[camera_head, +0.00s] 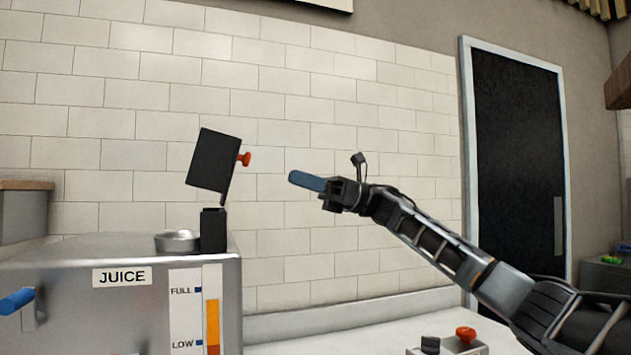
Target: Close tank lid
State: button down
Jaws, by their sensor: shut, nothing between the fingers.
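The tank lid (213,160) is a black plate with an orange knob (245,159) on its right side. It stands raised and tilted above a black hinge block (213,230) on top of the grey juice tank (120,290). A round metal rim (178,241) shows on the tank's top, left of the block. My gripper (306,181) is in the air to the right of the lid, with blue fingers pointing left. It is shut and empty, with a clear gap between it and the orange knob.
The tank front has a JUICE label and a level gauge (212,310). A blue handle (17,301) sticks out at the left. A small box with an orange button (465,334) stands on the white counter (360,318) below my arm. A tiled wall lies behind.

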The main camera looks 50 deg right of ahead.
aim_at(197, 150)
jog(key=p+x, duration=0.2)
jog(key=x, duration=0.6)
jog(key=shift+a+f, duration=0.1)
jog(key=w+a+r+g+h+p, duration=0.1)
jog(key=a+h, duration=0.1)
jog(key=w+a+r+g+h+p, duration=0.1)
jog(key=w+a+g+h, duration=0.1)
jog(key=h, duration=0.1)
jog(key=w+a+r+g+h+p, duration=0.1)
jog(key=a+r+g+h, duration=0.1)
jog(key=shift+w+a+h, duration=0.25)
jog(key=shift+a+h, duration=0.05)
jog(key=shift+a, duration=0.1)
jog(key=shift+g+h, duration=0.5)
jog(key=shift+g, duration=0.1)
jog(key=a, duration=0.1)
jog(key=w+a, duration=0.1)
jog(key=w+a+f+p, duration=0.1)
jog(key=shift+w+a, duration=0.25)
jog(key=shift+a, duration=0.1)
jog(key=b+x, duration=0.1)
jog(key=x, duration=0.6)
jog(key=shift+s+f, duration=0.2)
jog(key=shift+f, duration=0.2)
